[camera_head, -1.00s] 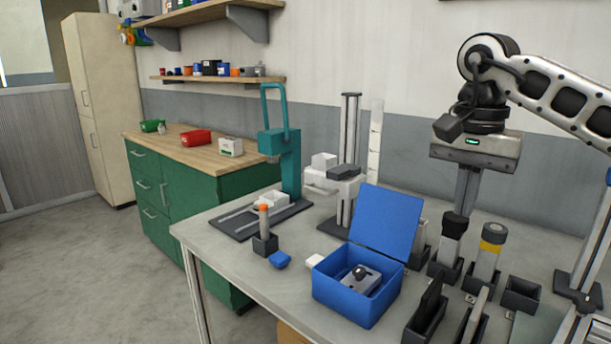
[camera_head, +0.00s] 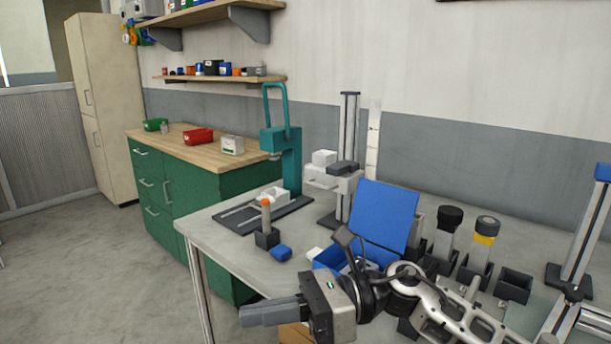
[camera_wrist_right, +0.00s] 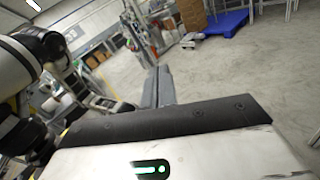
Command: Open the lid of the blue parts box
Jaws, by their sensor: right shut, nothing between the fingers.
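The blue parts box (camera_head: 325,258) stands on the grey workbench. Its blue lid (camera_head: 384,215) is raised, tilted back and standing upright behind the box. My right arm hides most of the box's front and inside. My right gripper (camera_head: 243,314) is shut and empty, in front of the bench's front edge, low and left of the box, pointing left. In the right wrist view its closed fingers (camera_wrist_right: 158,88) show against the floor, with nothing between them. My left gripper is in neither view.
The workbench (camera_head: 222,236) also carries a teal press (camera_head: 283,150), a small holder with an orange-topped part (camera_head: 266,228), a blue block (camera_head: 281,252), and dark holders with cylinders (camera_head: 482,245) at right. A green cabinet (camera_head: 205,195) stands behind left. Open floor lies at left.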

